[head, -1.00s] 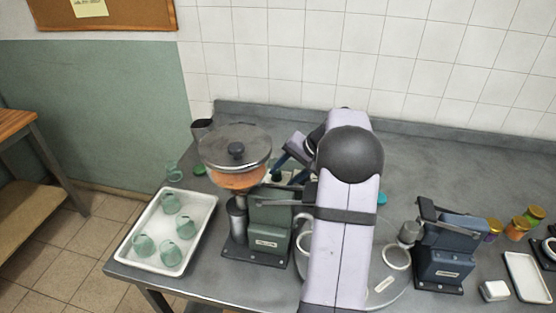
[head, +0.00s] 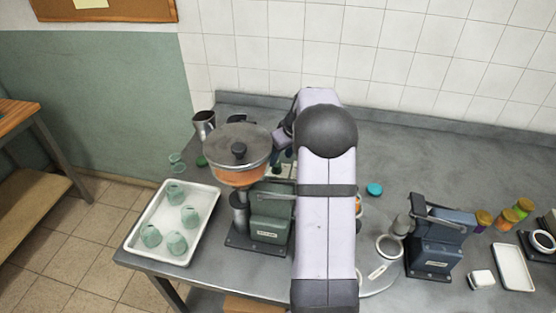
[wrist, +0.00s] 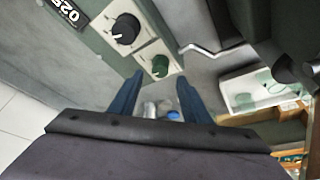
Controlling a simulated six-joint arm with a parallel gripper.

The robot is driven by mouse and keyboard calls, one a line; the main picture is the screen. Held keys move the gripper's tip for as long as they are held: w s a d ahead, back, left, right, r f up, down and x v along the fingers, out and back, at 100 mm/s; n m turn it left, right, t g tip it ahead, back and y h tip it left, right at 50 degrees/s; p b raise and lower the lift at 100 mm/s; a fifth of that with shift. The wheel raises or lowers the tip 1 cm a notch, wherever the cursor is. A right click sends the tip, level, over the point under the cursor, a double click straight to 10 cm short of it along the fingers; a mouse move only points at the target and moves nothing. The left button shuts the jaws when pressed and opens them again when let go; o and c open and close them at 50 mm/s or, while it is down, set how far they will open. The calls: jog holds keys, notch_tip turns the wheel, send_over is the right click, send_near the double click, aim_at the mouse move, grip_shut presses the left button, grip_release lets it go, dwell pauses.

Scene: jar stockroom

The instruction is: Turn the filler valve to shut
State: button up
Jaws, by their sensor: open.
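The filler (head: 270,218) is a green machine on the bench, with a lidded hopper (head: 237,165) of orange contents above it. In the wrist view, a grey-green panel carries a black knob (wrist: 125,29) with a white mark and a green knob (wrist: 160,66), each on a pale plate. I cannot tell which of them is the valve. My gripper (wrist: 161,80) is open, its two blue fingers on either side of the green knob in the picture, nothing between them. Contact is not visible. In the head view my arm hides much of the area behind the filler.
A white tray (head: 143,238) with several greenish glass jars is at the left. A metal jug (head: 204,123) stands behind the hopper. A blue machine (head: 436,245), small coloured jars and a pale tray (head: 514,268) are at the right. The back right bench is clear.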

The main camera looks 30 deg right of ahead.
aim_at(277, 164)
jog(key=shift+p+x, duration=0.75)
jog(key=shift+x, duration=1.65)
jog(key=c, duration=1)
